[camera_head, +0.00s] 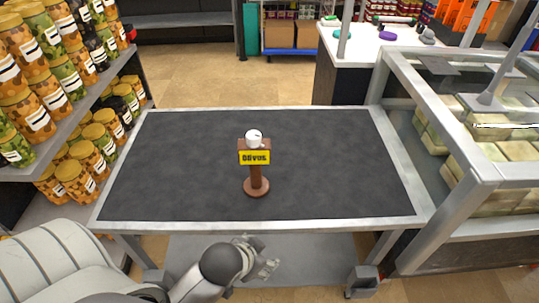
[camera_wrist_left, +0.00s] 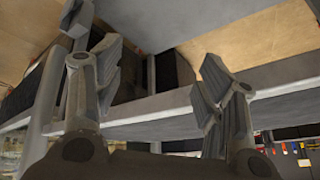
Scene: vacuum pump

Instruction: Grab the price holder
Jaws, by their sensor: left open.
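The price holder (camera_head: 256,181) stands upright near the middle of the dark table. It has a brown round base and post, a yellow sign with dark lettering and a white round top. My left gripper (camera_head: 262,258) is in front of the table's near edge, below and nearer than the holder, and apart from it. In the left wrist view the two fingers of my left gripper (camera_wrist_left: 155,85) are spread open with nothing between them. The price holder does not show in that view. My right gripper is not in view.
The table (camera_head: 160,165) has a black top with a light metal rim and is otherwise clear. Shelves of jars (camera_head: 75,180) stand at the left. A glass-sided case with pale blocks (camera_head: 470,195) adjoins the right. The table frame (camera_wrist_left: 190,100) crosses the left wrist view.

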